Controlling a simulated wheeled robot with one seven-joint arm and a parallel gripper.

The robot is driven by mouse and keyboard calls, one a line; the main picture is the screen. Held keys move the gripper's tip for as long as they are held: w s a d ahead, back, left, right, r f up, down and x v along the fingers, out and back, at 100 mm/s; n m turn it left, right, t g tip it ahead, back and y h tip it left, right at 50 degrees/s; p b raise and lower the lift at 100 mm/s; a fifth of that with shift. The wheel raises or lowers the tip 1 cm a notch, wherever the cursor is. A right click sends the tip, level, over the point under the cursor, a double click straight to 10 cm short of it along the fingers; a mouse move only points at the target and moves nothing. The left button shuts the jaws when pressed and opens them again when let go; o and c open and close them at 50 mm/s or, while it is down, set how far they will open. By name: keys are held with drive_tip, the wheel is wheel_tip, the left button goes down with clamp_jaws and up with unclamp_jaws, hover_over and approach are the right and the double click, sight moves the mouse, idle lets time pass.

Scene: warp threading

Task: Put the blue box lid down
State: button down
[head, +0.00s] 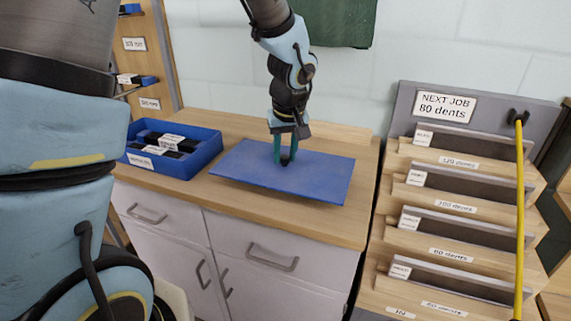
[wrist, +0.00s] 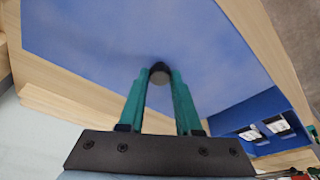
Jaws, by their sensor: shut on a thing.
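The blue box lid (head: 315,178) is a flat blue panel over the wooden cabinet top. It fills much of the wrist view (wrist: 90,45). My gripper (head: 285,160) points down over the lid's middle, its green fingers shut on the lid's small dark knob. The knob (wrist: 160,70) shows between the fingertips (wrist: 159,75) in the wrist view. The lid looks roughly level and very close to the cabinet top; I cannot tell whether it touches it.
An open blue box (head: 207,161) with labelled dark pieces stands on the cabinet top (head: 225,125) left of the lid. A stepped wooden rack (head: 455,220) with labelled slots stands at the right, with a yellow rod (head: 520,200) in front. A shelf (head: 150,45) stands behind at left.

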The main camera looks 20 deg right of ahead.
sight(285, 159)
drive_tip(key=shift+f, duration=1.65)
drive_tip(key=shift+f, duration=0.25)
drive_tip(key=c, duration=0.6)
unclamp_jaws()
drive_tip(key=shift+r, duration=0.1)
